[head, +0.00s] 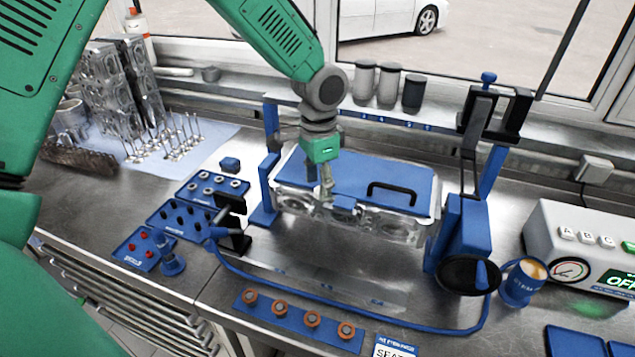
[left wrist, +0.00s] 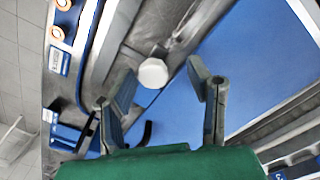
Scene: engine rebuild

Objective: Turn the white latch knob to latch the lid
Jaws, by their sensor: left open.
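The blue lid (head: 365,172) with a black handle (head: 392,190) lies flat on the silvery block inside a blue frame. The white latch knob (left wrist: 152,73) shows in the left wrist view as a pale, many-sided cap near the lid's edge. I cannot pick out the knob in the head view, where my gripper covers that area. My left gripper (head: 327,192) points down at the front left part of the lid. In the left wrist view its open fingers (left wrist: 160,76) lie on either side of the knob, with visible gaps. My right gripper is not in view.
Blue frame posts (head: 264,195) stand beside the lid. A blue hose (head: 385,322) loops across the bench front, near a strip of orange-ringed parts (head: 312,318). Small blue trays (head: 180,217) lie left. A mug (head: 522,283) and a white box with a dial (head: 585,240) stand right.

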